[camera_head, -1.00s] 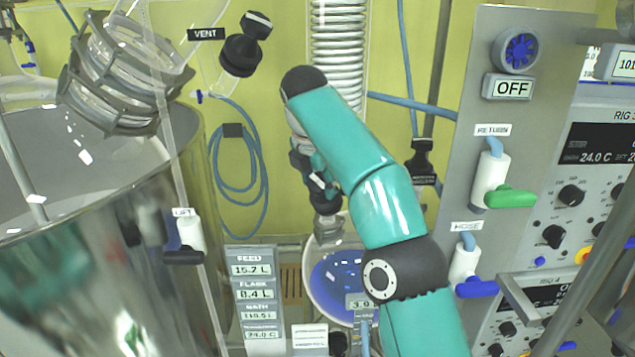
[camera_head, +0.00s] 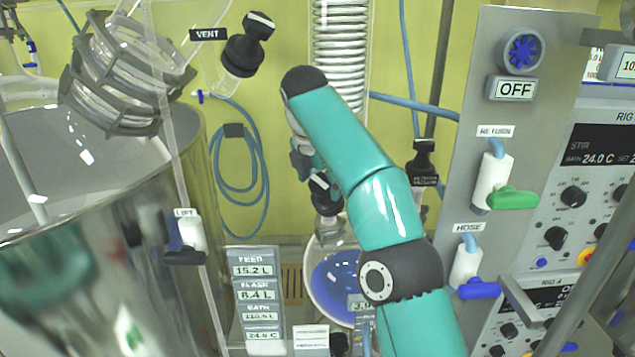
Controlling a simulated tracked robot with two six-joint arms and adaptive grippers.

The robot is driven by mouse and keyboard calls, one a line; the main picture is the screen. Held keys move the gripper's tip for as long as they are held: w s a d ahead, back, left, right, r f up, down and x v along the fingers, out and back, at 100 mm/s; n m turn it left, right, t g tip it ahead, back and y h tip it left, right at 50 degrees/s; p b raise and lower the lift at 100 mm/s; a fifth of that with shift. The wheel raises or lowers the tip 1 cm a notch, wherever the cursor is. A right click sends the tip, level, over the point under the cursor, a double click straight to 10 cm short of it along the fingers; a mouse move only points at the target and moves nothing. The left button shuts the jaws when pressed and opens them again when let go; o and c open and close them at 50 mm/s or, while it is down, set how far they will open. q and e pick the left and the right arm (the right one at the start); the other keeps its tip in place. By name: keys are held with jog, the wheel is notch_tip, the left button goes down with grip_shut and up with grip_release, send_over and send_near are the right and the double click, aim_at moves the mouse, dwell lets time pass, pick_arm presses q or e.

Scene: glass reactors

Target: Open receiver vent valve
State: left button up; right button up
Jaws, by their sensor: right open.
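A black valve with a white-marked handle (camera_head: 325,192) sits on the glass neck above a round receiver flask of blue liquid (camera_head: 332,284). Another black valve (camera_head: 246,46) stands at upper left beside a VENT label (camera_head: 209,35). I cannot tell which of the two is the receiver's vent valve. My right arm, teal, rises from the bottom. My right gripper (camera_head: 303,162) is open, just above and left of the lower valve, mostly hidden behind my arm. I cannot tell if it touches the valve. My left gripper is not in view.
A coiled condenser (camera_head: 341,50) stands behind my arm. On the right, a grey panel carries a switch reading OFF (camera_head: 515,89), a green-handled RETURN valve (camera_head: 513,199) and a blue-handled HOSE valve (camera_head: 479,289).

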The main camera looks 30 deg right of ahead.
jog(key=shift+a+r, duration=0.15)
jog(key=shift+r, duration=0.15)
jog(key=shift+s+r, duration=0.1)
jog(key=shift+r, duration=0.05)
jog(key=shift+s+a+r, duration=0.1)
jog(key=shift+s+a, duration=0.2)
jog(key=shift+a, duration=0.15)
jog(key=s+a, duration=0.7)
jog(key=a, duration=0.1)
jog(key=shift+s+a, duration=0.15)
dwell(0.5)
